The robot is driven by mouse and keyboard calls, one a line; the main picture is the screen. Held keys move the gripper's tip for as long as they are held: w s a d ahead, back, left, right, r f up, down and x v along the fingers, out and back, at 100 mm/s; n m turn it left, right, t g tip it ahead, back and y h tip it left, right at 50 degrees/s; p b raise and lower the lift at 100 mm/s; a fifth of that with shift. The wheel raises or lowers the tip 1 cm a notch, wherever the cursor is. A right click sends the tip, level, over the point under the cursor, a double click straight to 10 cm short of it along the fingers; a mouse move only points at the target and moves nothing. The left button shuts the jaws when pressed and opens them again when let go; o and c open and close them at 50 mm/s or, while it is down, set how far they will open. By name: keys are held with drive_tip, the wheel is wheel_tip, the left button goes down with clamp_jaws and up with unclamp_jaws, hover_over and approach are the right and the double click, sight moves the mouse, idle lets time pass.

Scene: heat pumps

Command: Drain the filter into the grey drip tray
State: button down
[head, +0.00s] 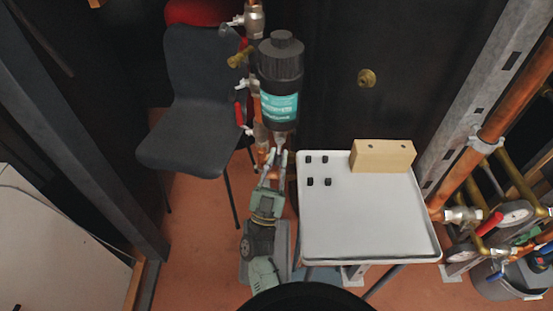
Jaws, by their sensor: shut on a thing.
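The filter (281,84) is a black upright canister with a ribbed cap and a teal label, mounted on the copper pipework. My gripper (278,153) points up from below, with its fingertips at the small pale drain fitting (280,138) under the filter. It is shut on that fitting, though the contact is small and partly hidden by the fingers. A grey flat shape (284,238) shows low down behind my arm. It may be the grey drip tray, but my arm hides much of it. No water is visible.
A white-grey table with a raised rim (350,225) stands right of my arm, bearing several small black pieces (318,170) and a wooden block (383,156). A dark chair (190,140) stands left. Copper pipes with gauges (510,215) and a grey bucket (503,283) are at right.

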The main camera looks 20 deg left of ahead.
drive_tip(key=shift+d, duration=0.1)
drive_tip(key=c, duration=1.9)
unclamp_jaws()
drive_tip(key=shift+r, duration=0.1)
